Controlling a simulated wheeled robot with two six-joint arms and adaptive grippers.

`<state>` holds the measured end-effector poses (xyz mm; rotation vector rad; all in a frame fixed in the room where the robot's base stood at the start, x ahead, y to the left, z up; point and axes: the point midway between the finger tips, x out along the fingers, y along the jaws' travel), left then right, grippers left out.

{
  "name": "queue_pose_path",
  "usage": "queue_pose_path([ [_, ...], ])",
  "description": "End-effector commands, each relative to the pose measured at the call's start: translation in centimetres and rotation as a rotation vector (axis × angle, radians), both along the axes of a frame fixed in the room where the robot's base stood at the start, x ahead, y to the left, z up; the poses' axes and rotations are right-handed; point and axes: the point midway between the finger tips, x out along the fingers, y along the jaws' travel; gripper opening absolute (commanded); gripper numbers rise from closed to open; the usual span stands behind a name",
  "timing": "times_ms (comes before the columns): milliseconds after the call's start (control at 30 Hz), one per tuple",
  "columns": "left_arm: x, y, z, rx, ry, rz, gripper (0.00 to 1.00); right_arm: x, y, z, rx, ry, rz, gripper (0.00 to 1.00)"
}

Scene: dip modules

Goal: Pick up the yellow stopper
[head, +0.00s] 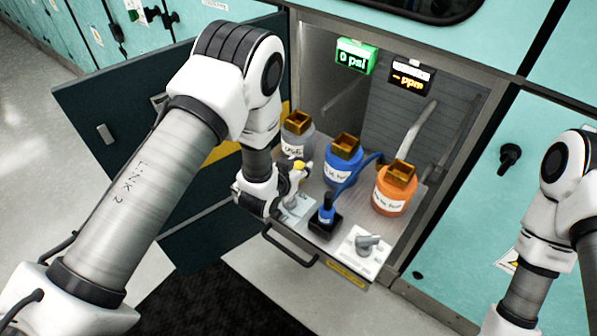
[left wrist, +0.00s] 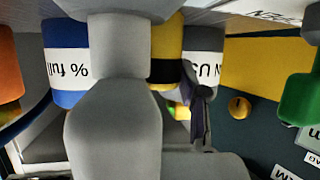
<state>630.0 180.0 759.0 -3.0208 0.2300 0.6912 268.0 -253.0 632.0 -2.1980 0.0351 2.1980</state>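A small yellow piece (head: 299,167), which looks like the yellow stopper, shows at the fingertips of my left gripper (head: 293,182) in the head view. The gripper is over the left part of the pulled-out tray, in front of the grey bottle. In the left wrist view, a grey finger (left wrist: 112,120) fills the middle, and a yellow and black piece (left wrist: 168,50) shows beside it. I cannot tell whether the fingers touch the stopper or are shut on it. My right arm is at the right edge of the head view; its gripper is out of view.
The tray (head: 345,262) holds a grey bottle (head: 294,143), a blue bottle (head: 341,170) and an orange bottle (head: 392,196). A blue piece in a black holder (head: 326,215) and a grey knob (head: 366,243) stand at the front. An open dark door (head: 110,100) is at the left.

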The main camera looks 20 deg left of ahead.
Motion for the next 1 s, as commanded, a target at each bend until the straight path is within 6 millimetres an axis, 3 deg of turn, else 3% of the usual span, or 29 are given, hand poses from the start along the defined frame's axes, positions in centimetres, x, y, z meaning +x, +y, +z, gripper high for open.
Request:
queue_pose_path([
  [33, 0.0, 0.0, 0.0, 0.0, 0.0, 0.0, 0.13, 0.0, 0.0, 0.0, 0.0, 0.0, 0.0, 0.4],
  [67, 0.0, 0.0, 0.0, 0.0, 0.0, 0.0, 0.02, 0.0, 0.0, 0.0, 0.0, 0.0, 0.0, 0.4],
  [100, 0.0, 0.0, 0.0, 0.0, 0.0, 0.0, 0.01, 0.0, 0.0, 0.0, 0.0, 0.0, 0.0, 0.4],
  [467, 0.0, 0.0, 0.5, 0.0, 0.0, 0.0, 0.0, 0.0, 0.0, 0.0, 0.0, 0.0, 0.0, 0.4],
  [1000, 0.0, 0.0, 9.6, 0.001, -0.002, 0.0, 0.0, 0.0, 0.0, 0.0, 0.0, 0.0, 0.0, 0.4],
])
